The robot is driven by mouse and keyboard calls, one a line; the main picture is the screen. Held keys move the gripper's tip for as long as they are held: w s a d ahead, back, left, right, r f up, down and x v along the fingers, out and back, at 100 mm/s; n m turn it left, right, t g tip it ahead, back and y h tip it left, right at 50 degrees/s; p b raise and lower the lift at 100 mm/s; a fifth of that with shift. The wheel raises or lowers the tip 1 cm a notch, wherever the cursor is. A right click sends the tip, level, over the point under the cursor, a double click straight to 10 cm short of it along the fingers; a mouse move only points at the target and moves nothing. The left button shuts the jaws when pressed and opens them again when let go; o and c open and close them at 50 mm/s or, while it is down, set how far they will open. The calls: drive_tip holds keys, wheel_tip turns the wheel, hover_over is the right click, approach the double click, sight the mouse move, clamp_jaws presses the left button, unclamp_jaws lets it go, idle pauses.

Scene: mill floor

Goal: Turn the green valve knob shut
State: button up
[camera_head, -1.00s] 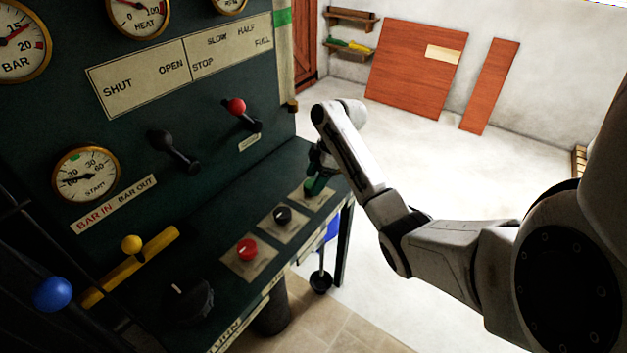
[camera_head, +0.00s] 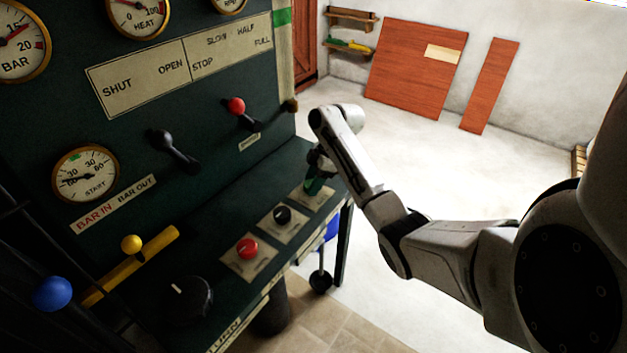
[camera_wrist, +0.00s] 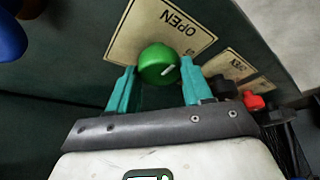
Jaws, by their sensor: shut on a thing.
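The green valve knob (camera_wrist: 158,64) sits on a cream plate (camera_wrist: 130,40) marked OPEN, which reads upside down in the wrist view. A short white mark on the knob's face points to the right and slightly up there. My gripper (camera_wrist: 157,80) has its two teal fingers on either side of the knob, shut on it. In the head view the green knob (camera_head: 313,186) is at the far right end of the console shelf, partly hidden by my gripper (camera_head: 317,172).
A black knob (camera_head: 282,215) and a red knob (camera_head: 247,248) stand beside it on their own plates. A larger black dial (camera_head: 187,300) is nearer. Open floor lies right of the console.

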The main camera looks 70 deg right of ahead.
drive_tip(key=shift+r+m+p, duration=0.1)
drive_tip(key=shift+m+p, duration=0.2)
drive_tip(key=shift+p, duration=0.05)
drive_tip(key=shift+c, duration=0.2)
drive_tip(key=m+p, duration=0.1)
drive_tip(key=m+h+p, duration=0.1)
drive_tip(key=m+p, duration=0.1)
drive_tip(key=shift+a+r+t, duration=0.1)
drive_tip(key=shift+a+t, duration=0.1)
drive_tip(key=shift+t, duration=0.1)
drive_tip(key=m+h+p, duration=0.2)
drive_tip(key=m+p, duration=0.1)
drive_tip(key=m, duration=0.2)
drive_tip(key=shift+a+p, duration=0.1)
drive_tip(key=shift+p, duration=0.25)
drive_tip(key=m+h+p, duration=0.2)
drive_tip(key=m, duration=0.2)
drive_tip(key=shift+a, duration=0.1)
drive_tip(key=m+g, duration=0.1)
drive_tip(key=m, duration=0.1)
drive_tip(key=m+g+h, duration=0.1)
drive_tip(key=m, duration=0.2)
drive_tip(key=shift+w+f+p, duration=0.1)
drive_tip(key=shift+f+p, duration=0.1)
drive_tip(key=shift+p, duration=0.1)
drive_tip(key=shift+m, duration=0.3)
drive_tip(key=o, duration=1)
drive_tip(key=shift+o, duration=0.2)
drive_tip(key=shift+r, duration=0.1)
